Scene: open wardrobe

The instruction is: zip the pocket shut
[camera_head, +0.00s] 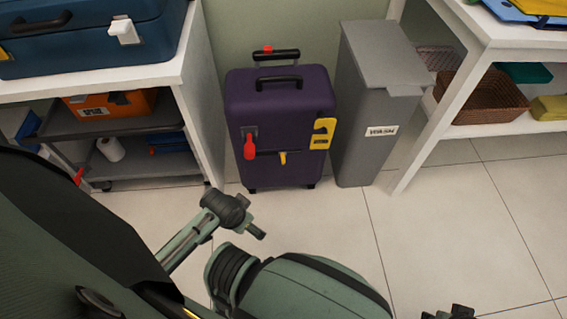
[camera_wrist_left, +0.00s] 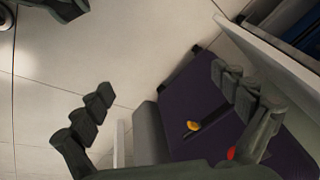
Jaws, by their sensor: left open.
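A purple suitcase (camera_head: 285,110) stands upright on the floor; it also shows in the left wrist view (camera_wrist_left: 190,105). A dark horizontal line, seemingly the pocket's zip (camera_head: 266,153), crosses its front. In the head view my left arm hides most of that gripper. My right gripper (camera_head: 450,314) is cut off at the bottom edge; its jaws are unclear.
A red tag (camera_head: 250,147) and a yellow tag (camera_head: 323,133) hang on the suitcase front. A grey bin (camera_head: 365,125) stands close on its right. A white shelf unit (camera_head: 200,95) stands on its left, another on the far right. The tiled floor in front is free.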

